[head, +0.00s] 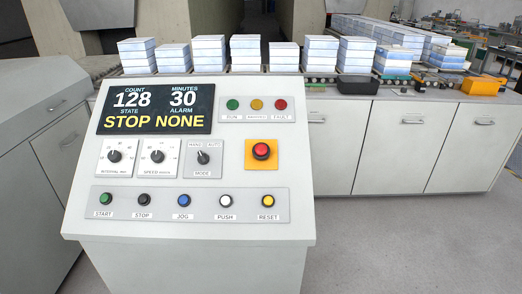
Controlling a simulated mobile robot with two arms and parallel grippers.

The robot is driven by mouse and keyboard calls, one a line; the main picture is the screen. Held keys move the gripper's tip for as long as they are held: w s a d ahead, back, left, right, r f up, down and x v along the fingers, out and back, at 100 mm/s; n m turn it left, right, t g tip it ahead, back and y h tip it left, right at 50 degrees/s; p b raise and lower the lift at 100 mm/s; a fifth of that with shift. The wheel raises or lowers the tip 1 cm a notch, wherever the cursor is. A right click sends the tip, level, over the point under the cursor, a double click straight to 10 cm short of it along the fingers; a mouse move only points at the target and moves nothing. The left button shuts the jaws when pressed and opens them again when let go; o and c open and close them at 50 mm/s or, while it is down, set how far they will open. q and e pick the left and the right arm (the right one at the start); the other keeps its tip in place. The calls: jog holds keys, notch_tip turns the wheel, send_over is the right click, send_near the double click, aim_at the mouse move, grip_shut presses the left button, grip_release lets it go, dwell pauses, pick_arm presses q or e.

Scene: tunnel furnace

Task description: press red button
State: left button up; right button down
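The red button (261,151) is a round mushroom-shaped knob on a yellow square plate (262,163). It sits on the right side of a white sloped control panel (230,227), below a row of lamps. Neither of my grippers shows in the head view, and nothing touches or covers the button. A smaller round red lamp (280,104) labelled FAULT sits above it, beside a yellow and a green lamp. The display (155,109) reads count 128, minutes 30, STOP and NONE.
A row of coloured buttons (184,201) and several dark knobs (157,156) share the panel. Stacks of white-blue blocks (246,53) stand on a conveyor behind. Grey cabinets (393,144) flank it. Open floor (420,240) lies at the right.

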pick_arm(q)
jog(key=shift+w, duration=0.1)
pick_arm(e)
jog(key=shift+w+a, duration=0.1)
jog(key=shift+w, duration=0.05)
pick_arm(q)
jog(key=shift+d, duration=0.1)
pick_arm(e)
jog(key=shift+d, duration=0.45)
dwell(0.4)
